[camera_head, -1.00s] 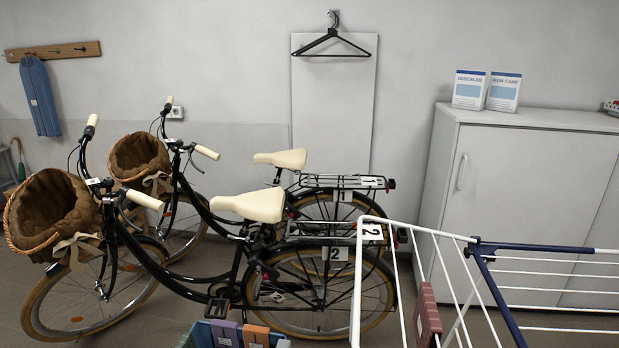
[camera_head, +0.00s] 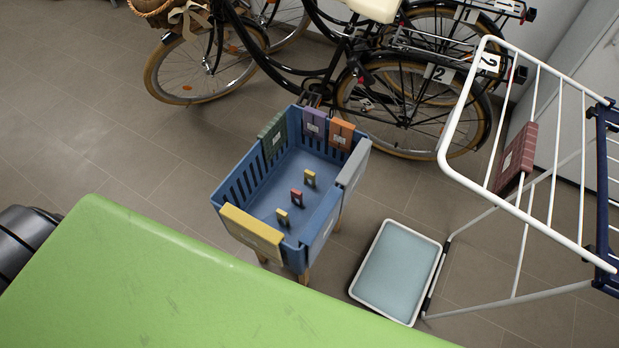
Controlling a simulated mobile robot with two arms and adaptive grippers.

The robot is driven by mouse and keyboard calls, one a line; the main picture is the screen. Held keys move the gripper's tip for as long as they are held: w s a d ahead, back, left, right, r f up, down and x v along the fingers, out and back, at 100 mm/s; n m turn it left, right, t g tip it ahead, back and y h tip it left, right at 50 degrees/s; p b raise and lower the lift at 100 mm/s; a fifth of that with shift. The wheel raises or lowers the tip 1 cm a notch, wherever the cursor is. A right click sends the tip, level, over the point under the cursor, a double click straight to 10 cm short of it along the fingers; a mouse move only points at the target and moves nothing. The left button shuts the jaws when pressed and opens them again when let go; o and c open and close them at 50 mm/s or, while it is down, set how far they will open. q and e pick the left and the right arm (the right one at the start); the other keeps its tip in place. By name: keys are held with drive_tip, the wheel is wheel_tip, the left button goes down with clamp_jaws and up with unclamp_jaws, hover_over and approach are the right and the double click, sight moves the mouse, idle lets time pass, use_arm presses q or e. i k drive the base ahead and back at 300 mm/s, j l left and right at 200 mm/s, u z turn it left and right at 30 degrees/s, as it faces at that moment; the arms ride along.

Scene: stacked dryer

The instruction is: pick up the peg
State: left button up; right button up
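Three small pegs stand on the floor of a blue slatted basket (camera_head: 232,192) in the camera_head view. One yellow peg (camera_head: 309,178) is farthest from me, a red peg (camera_head: 296,197) is in the middle, and another yellow peg (camera_head: 282,217) is nearest. They stand apart from each other in a slanting row. The basket rests on short wooden legs on the tiled floor. Neither of my grippers is in view, so their state and distance from the pegs do not show.
Coloured pieces hang over the basket's rim. A white-rimmed tray (camera_head: 438,262) lies to its right, beside a white drying rack (camera_head: 441,142) with a dark red piece (camera_head: 516,160) on it. Bicycles (camera_head: 405,110) stand behind. Floor left of the basket is clear.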

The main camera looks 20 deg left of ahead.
sight(308, 174)
drive_tip(key=k+j, duration=0.1)
drive_tip(key=j, duration=0.6)
drive_tip(key=k+j, duration=0.1)
drive_tip(key=j, duration=0.55)
